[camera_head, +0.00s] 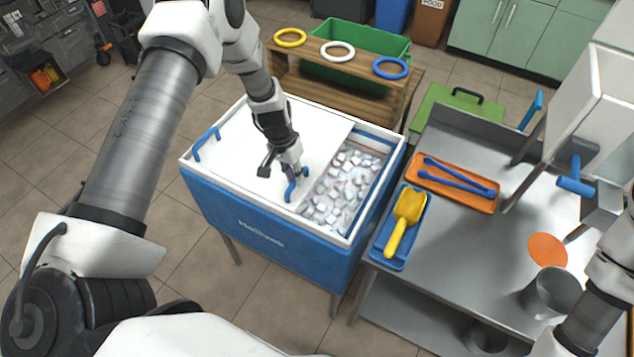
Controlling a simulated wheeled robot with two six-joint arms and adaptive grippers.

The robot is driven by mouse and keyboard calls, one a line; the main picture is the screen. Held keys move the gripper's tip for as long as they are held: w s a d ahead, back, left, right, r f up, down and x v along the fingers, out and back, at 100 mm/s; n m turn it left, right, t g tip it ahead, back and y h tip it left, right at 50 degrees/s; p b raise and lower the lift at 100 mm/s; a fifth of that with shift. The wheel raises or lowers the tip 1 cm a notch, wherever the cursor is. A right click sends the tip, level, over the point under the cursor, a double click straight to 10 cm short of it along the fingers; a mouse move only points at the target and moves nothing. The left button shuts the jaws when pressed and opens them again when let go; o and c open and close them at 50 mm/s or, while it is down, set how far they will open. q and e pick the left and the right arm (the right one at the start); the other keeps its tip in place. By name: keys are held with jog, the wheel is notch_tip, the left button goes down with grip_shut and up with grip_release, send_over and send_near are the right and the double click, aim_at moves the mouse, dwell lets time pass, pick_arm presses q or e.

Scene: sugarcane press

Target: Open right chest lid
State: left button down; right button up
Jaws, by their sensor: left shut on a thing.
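A blue chest (262,232) with a white top stands left of the steel table. Its right part is uncovered and shows many ice cubes (338,190). A white lid (231,150) covers the left and middle of the chest top. A blue handle (207,142) is at the lid's left end. Another blue handle (290,190) is near the edge of the ice opening. My left gripper (295,175) points down at this handle and is shut on it. My right arm shows at the lower right edge, and its gripper is out of view.
The steel table (450,240) holds an orange tray (453,182) with blue tongs, a blue tray with a yellow scoop (404,219), a metal cup (550,293) and a white press. A wooden rack (330,84) with three rings stands behind the chest.

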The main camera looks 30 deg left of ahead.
pick_arm(q)
jog(key=shift+a, duration=1.3)
jog(key=c, duration=1.1)
grip_release()
jog(key=shift+c, duration=0.2)
jog(key=shift+w, duration=0.1)
notch_tip(320, 180, up, 12)
jog(key=a, duration=0.2)
jog(key=shift+f, duration=0.15)
jog(key=shift+a, duration=0.1)
